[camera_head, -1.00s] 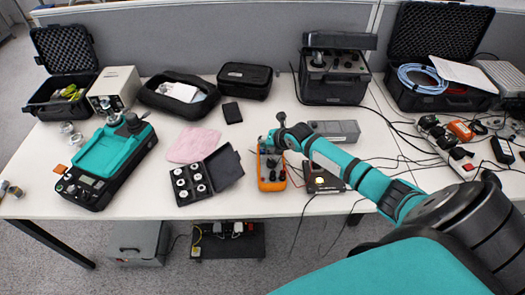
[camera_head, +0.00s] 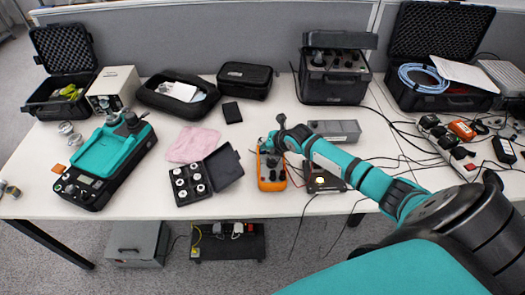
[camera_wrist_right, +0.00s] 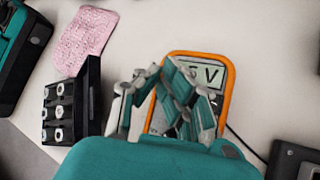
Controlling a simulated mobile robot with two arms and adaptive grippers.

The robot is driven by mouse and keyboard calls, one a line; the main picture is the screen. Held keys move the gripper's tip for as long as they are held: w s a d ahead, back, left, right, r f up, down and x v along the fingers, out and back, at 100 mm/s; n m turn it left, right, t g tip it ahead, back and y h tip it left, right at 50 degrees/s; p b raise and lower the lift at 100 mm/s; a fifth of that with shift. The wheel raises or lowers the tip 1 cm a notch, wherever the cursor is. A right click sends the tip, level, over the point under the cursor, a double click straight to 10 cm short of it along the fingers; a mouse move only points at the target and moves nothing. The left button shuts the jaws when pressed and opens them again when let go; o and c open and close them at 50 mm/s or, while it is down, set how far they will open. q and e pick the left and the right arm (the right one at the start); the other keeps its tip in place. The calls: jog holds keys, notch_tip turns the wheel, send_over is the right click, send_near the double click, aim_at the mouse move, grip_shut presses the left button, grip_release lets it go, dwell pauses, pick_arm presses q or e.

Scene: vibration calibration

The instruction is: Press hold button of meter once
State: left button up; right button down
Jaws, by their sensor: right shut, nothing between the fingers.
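The orange-rimmed meter (camera_head: 271,178) lies on the white table, face up, near its front middle. Its display (camera_wrist_right: 208,72) shows in the right wrist view, with a "V" readable. My right gripper (camera_head: 267,144) is shut and empty, over the upper part of the meter. In the wrist view its fingers (camera_wrist_right: 163,80) cover much of the meter's face, so the hold button cannot be made out. I cannot tell whether the fingertips touch the meter. My left gripper is in neither view.
A black case of white discs (camera_head: 206,178) stands open left of the meter, beside a pink cloth (camera_head: 192,144). A small dark device (camera_head: 322,179) and a grey box (camera_head: 336,131) lie to the right, with loose cables (camera_head: 385,150). A teal and black instrument (camera_head: 105,162) stands further left.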

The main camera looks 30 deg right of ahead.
jog(key=shift+f, duration=0.35)
jog(key=shift+r, duration=0.1)
dwell(0.4)
jog(key=shift+r+p, duration=0.4)
jog(key=shift+r, duration=0.35)
notch_tip(320, 180, up, 5)
jog(key=p, duration=0.4)
dwell(0.7)
